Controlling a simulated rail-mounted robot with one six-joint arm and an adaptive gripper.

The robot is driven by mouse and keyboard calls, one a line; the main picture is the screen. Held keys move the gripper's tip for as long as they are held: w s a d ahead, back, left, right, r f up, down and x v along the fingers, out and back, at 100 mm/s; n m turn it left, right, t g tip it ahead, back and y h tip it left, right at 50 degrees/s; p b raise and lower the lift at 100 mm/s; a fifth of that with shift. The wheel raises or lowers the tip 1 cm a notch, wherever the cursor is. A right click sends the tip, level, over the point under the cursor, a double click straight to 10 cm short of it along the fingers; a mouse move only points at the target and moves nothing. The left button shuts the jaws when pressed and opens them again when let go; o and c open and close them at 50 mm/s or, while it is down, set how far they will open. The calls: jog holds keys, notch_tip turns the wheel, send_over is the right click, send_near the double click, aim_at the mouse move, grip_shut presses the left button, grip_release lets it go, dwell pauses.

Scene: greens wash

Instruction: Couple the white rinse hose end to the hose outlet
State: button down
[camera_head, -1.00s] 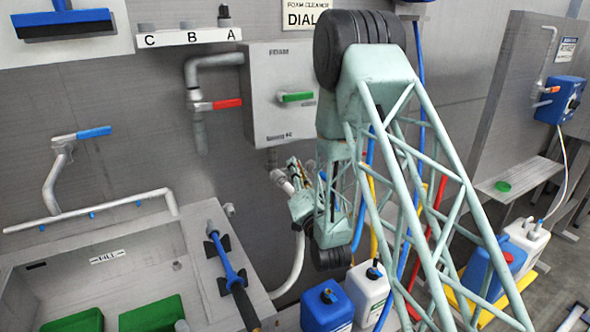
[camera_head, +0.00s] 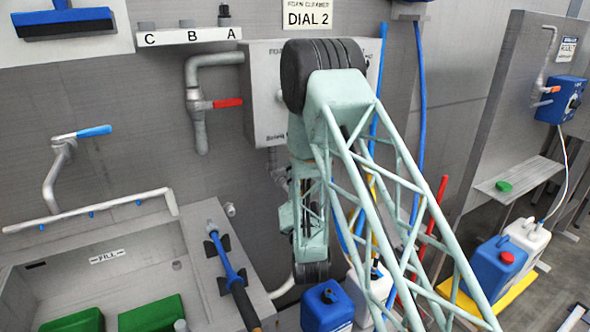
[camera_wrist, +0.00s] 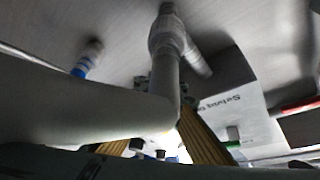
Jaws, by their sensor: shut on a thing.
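In the wrist view my gripper (camera_wrist: 160,145) shows two ribbed yellowish fingers, shut on the white rinse hose end; the grip itself is mostly hidden. The thick pale hose (camera_wrist: 70,108) crosses in front of the camera from the left. The hose outlet, a grey pipe fitting (camera_wrist: 167,38), stands just beyond it, with a pale tube running from it towards the hose. I cannot tell whether hose and outlet are joined. In the head view the outlet (camera_head: 280,175) shows under the grey wall box, beside my arm. My arm hides the fingers there; a bit of hose (camera_head: 284,288) shows below.
The grey box (camera_head: 262,100) hangs behind my arm, and a red-handled valve (camera_head: 226,103) is left of it. A sink (camera_head: 205,250) with a blue-handled tool (camera_head: 226,262) lies lower left. Blue (camera_head: 326,308) and white jugs stand below my arm. A wall stub (camera_head: 230,209) is nearby.

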jog(key=c, duration=2.7)
grip_release()
jog(key=shift+w+d+r+n+g+y, duration=0.1)
jog(key=shift+w+r+n+g+y, duration=0.15)
jog(key=shift+n+g+y, duration=0.45)
jog(key=shift+w+r+n+g+y, duration=0.1)
jog(key=shift+n+g+y, duration=0.2)
jog(key=shift+y, duration=0.1)
jog(key=p, duration=0.1)
jog(key=n+g+y+p, duration=0.2)
jog(key=shift+w+r, duration=0.25)
jog(key=shift+w, duration=0.15)
jog(key=shift+w+a+r+n+g+y+p, duration=0.15)
jog(key=shift+n+g+y+p, duration=0.15)
jog(key=shift+g+p, duration=0.45)
jog(key=shift+w+f+n+g+y+p, duration=0.1)
jog(key=shift+w+n+g+y+p, duration=0.15)
jog(key=shift+p, duration=0.95)
jog(key=shift+w+a+r+n+g+y+p, duration=0.1)
jog(key=shift+n+g+y+p, duration=0.25)
jog(key=shift+g+p, duration=0.45)
jog(key=shift+w+a+n+g+y+p, duration=0.1)
jog(key=shift+w+n+g+y+p, duration=0.4)
jog(key=shift+p, duration=1.1)
jog(key=shift+s+a+n+g+h+p, duration=0.1)
jog(key=shift+n+g+p, duration=0.15)
jog(key=shift+g+p, duration=1)
jog(key=shift+w+a+n+g+y+p, duration=0.1)
jog(key=shift+w+n+g+y+p, duration=0.2)
jog(key=shift+p, duration=1.7)
